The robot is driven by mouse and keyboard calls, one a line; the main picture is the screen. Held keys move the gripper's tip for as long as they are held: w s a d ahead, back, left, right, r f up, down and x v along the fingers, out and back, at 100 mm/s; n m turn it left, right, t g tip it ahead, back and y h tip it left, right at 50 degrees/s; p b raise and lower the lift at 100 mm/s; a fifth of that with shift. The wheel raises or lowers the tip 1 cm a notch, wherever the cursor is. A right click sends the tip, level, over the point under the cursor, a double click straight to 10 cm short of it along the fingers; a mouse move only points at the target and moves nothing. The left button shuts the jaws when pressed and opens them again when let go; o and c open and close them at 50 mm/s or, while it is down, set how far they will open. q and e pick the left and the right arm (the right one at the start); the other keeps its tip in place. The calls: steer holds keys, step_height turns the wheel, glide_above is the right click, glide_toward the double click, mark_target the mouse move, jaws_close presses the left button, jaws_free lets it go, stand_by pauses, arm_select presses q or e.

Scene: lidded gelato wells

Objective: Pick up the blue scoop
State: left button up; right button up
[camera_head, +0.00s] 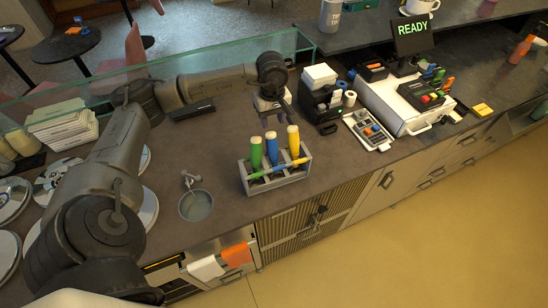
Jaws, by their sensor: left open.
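The blue scoop (271,149) stands handle up in the middle of a grey caddy (246,186). A green-handled scoop (256,154) is on its left and a yellow-handled scoop (293,143) on its right. The lower ends of the scoops are hidden in the caddy. My left gripper (276,120) is open and empty, pointing down behind the caddy. In the picture it shows just above the blue handle, apart from it. My right gripper is not in view.
A small round sink (195,205) with a tap lies left of the caddy. Lidded wells (150,207) line the counter's left end, partly behind my arm. A glass guard (190,60) runs along the back.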

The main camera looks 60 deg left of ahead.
mark_target(273, 144)
arm_select(q)
step_height(273, 144, down, 7)
steer(key=shift+f+p, duration=0.15)
steer(key=shift+p, duration=0.45)
step_height(273, 144, down, 4)
steer(key=shift+d+f+p, duration=0.1)
steer(key=shift+f+p, duration=0.1)
steer(key=shift+p, duration=0.85)
steer(key=shift+f, duration=0.4)
steer(key=shift+c, duration=0.3)
jaws_close()
